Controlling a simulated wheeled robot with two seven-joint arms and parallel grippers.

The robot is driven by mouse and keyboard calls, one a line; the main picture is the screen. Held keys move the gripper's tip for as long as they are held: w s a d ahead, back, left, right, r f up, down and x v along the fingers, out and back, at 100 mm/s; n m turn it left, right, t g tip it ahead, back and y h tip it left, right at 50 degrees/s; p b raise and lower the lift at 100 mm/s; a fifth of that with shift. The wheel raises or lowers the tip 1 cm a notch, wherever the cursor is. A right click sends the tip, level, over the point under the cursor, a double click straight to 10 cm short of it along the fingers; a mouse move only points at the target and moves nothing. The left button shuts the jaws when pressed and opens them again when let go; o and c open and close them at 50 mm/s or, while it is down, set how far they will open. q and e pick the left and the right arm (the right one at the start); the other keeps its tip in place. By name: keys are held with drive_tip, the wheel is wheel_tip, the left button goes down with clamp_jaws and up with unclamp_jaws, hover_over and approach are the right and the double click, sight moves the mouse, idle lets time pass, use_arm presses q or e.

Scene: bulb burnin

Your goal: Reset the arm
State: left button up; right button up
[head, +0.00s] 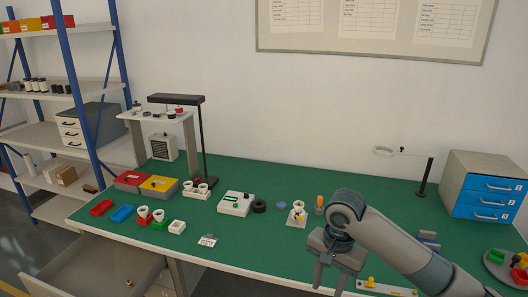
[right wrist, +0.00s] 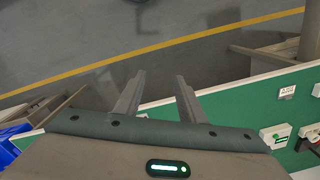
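My right arm comes in from the lower right of the head view. Its gripper (head: 329,286) hangs with the fingers pointing down near the front edge of the green-topped bench (head: 262,242). In the right wrist view the two fingers of this gripper (right wrist: 160,76) are spread apart with nothing between them. Beyond them are the grey floor and the bench edge (right wrist: 235,92). My left gripper and left arm are not in view.
On the bench stand a white holder (head: 297,217), a control box (head: 236,204), red and yellow bins (head: 158,185), a black lamp post (head: 205,140) and a blue drawer cabinet (head: 485,198). A drawer (head: 95,268) stands open at front left. A round tray (head: 497,268) is at right.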

drive_tip(key=w+a+f+t+y+b, duration=0.1)
drive_tip(key=w+f+b, duration=0.15)
drive_tip(key=f, duration=1.05)
drive_tip(key=w+a+f+y+b, duration=0.1)
drive_tip(key=w+f+y, duration=0.15)
drive_tip(key=f, duration=0.95)
drive_tip(key=s+d+f+n+t+h+b, duration=0.1)
drive_tip(key=s+d+f, duration=0.25)
drive_tip(key=f, duration=0.75)
drive_tip(key=s+d+f+n+b, duration=0.15)
drive_tip(key=s+f, duration=0.25)
drive_tip(key=f, duration=0.7)
drive_tip(key=s+d+f+n+h+b, duration=0.1)
drive_tip(key=s+d+f+n, duration=0.15)
drive_tip(key=s+f, duration=0.75)
drive_tip(key=s+d+f+n+h+b, duration=0.1)
drive_tip(key=s+d+f+b, duration=0.15)
drive_tip(key=s+f, duration=0.7)
drive_tip(key=s+d+f+n, duration=0.1)
drive_tip(key=s+f, duration=0.3)
drive_tip(key=s, duration=1)
drive_tip(key=s+f+n+g+b, duration=0.1)
drive_tip(key=s+f+n, duration=0.2)
drive_tip(key=s, duration=1.1)
wheel_tip(320, 180, down, 3)
drive_tip(key=shift+s+d+r+h, duration=0.15)
drive_tip(key=shift+d+r+h, duration=0.05)
drive_tip(key=shift+d+h, duration=0.2)
